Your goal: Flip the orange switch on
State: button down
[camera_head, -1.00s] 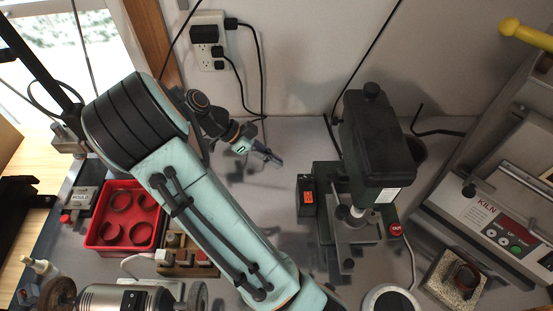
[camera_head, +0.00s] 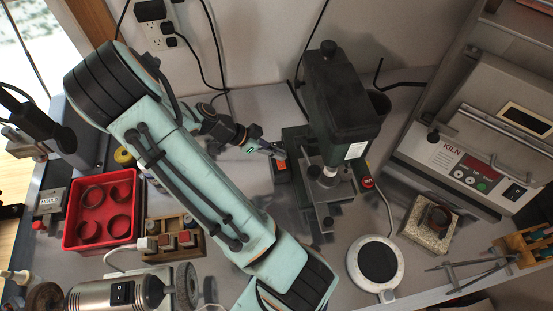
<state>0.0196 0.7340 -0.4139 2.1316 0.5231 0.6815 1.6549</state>
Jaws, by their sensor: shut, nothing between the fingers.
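The orange switch (camera_head: 282,166) sits on a small dark box at the left side of the dark green drill press (camera_head: 340,100). Only a small orange patch of it shows. My gripper (camera_head: 278,152) is shut and empty. Its tip is right at the upper edge of the switch box in the picture. I cannot tell whether the tip touches the switch, nor which way the switch is set.
A red button (camera_head: 367,182) is on the press's right side. A red tray (camera_head: 75,225) of dark rings and a bench grinder (camera_head: 110,292) stand at left. A round white plate (camera_head: 352,265), a stone block (camera_head: 418,232) and a kiln (camera_head: 470,150) are at right.

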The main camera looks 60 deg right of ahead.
aim_at(286, 166)
jog(key=shift+a+f, duration=0.2)
jog(key=shift+f, duration=1.45)
